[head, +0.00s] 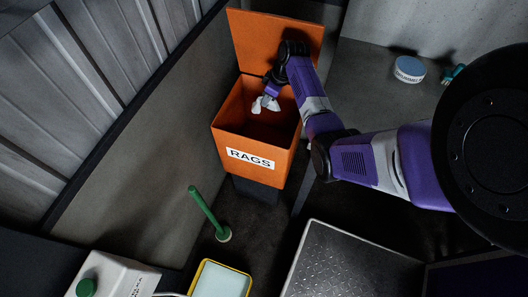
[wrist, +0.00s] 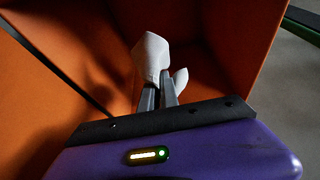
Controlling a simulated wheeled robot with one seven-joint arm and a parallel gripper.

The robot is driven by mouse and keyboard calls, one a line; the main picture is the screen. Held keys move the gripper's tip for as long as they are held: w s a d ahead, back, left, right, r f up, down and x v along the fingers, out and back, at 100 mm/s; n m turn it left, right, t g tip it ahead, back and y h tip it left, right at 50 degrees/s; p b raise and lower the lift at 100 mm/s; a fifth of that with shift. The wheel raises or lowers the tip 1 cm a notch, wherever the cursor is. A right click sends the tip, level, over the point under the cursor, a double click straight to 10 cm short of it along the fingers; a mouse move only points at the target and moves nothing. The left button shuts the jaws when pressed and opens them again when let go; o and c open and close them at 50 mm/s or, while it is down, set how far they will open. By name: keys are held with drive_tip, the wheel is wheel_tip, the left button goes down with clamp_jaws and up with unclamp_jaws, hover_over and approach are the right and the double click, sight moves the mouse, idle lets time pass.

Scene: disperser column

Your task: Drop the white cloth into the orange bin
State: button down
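The orange bin (head: 262,157) stands open with its lid tipped back, and a RAGS label is on its front. My gripper (head: 266,100) points down into the bin's opening. The white cloth (head: 257,106) hangs at my fingertips, over the opening. In the wrist view, the cloth (wrist: 152,56) sticks out beyond my gripper's fingers (wrist: 158,88), which are close together with cloth on both sides. Orange bin walls (wrist: 225,35) surround it there. The bin's floor is too dark to make out.
A green upright handle (head: 208,212) stands in front of the bin. A yellow-rimmed tray (head: 220,280), a white jug (head: 115,278) with a green cap and a metal plate platform (head: 350,262) are nearer. A blue-white round tin (head: 409,69) sits at the back right.

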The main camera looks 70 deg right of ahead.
wheel_tip(320, 180, down, 2)
drive_tip(key=shift+b, duration=0.55)
drive_tip(key=c, duration=1.5)
unclamp_jaws()
drive_tip(key=shift+c, duration=0.2)
drive_tip(key=o, duration=1.3)
drive_tip(key=shift+c, duration=0.2)
wheel_tip(320, 180, up, 6)
drive_tip(key=s+g+p, duration=0.1)
drive_tip(key=g+p, duration=0.1)
drive_tip(key=p, duration=0.5)
